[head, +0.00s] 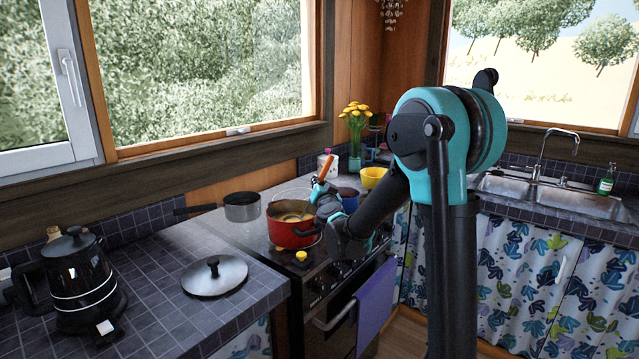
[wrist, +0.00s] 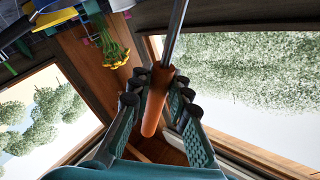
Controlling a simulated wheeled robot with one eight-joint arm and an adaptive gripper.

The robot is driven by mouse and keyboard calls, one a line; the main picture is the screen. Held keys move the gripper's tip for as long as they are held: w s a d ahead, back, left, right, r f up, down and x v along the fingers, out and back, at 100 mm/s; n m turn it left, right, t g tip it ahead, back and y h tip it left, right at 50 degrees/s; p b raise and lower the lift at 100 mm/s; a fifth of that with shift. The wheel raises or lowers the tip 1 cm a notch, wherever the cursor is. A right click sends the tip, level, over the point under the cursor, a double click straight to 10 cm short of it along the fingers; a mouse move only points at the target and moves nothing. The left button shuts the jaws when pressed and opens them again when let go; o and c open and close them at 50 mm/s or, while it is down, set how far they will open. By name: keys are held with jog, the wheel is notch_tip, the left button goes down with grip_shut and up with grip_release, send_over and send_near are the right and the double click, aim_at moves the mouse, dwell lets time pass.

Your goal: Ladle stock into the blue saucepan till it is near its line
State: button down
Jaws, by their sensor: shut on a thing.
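My gripper (head: 325,190) is shut on the orange handle of the ladle (head: 326,167), above the right side of the red pot. In the wrist view the ladle handle (wrist: 157,100) lies between the finger pads of my gripper (wrist: 163,98), with its metal shaft running away from me. The red pot (head: 289,234) stands on the stove with yellowish stock (head: 290,217) in it. The ladle's shaft slants down into the pot; its bowl is hard to make out. The blue saucepan (head: 348,193) is behind my gripper, mostly hidden; its line and contents do not show.
A grey saucepan (head: 242,207) stands behind the red pot to the left. A yellow bowl (head: 373,178) and a vase of yellow flowers (head: 355,122) are at the back. A pot lid (head: 214,274) and a black kettle (head: 76,281) sit on the left counter.

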aim_at(320, 176)
jog(key=shift+r, duration=1.75)
jog(key=shift+s+r, duration=0.1)
jog(key=shift+s+a+r+n+t, duration=0.1)
jog(key=shift+s+a+r+n, duration=0.15)
jog(key=shift+a+n, duration=0.2)
jog(key=shift+s+a+r+n+t, duration=0.15)
jog(key=shift+a+r+n, duration=0.15)
jog(key=shift+a, duration=0.2)
jog(key=shift+s+a+r+n+t, duration=0.1)
jog(key=shift+s+a+r+n, duration=0.1)
jog(key=shift+a+n, duration=0.3)
jog(key=shift+d, duration=0.1)
jog(key=shift+w+d+f+m, duration=0.35)
jog(key=shift+d+f+m, duration=0.05)
jog(key=shift+d+m, duration=0.3)
jog(key=shift+w+d+f+m, duration=0.3)
jog(key=shift+d+f+m, duration=0.1)
jog(key=shift+d+m, duration=0.25)
jog(key=shift+r, duration=0.15)
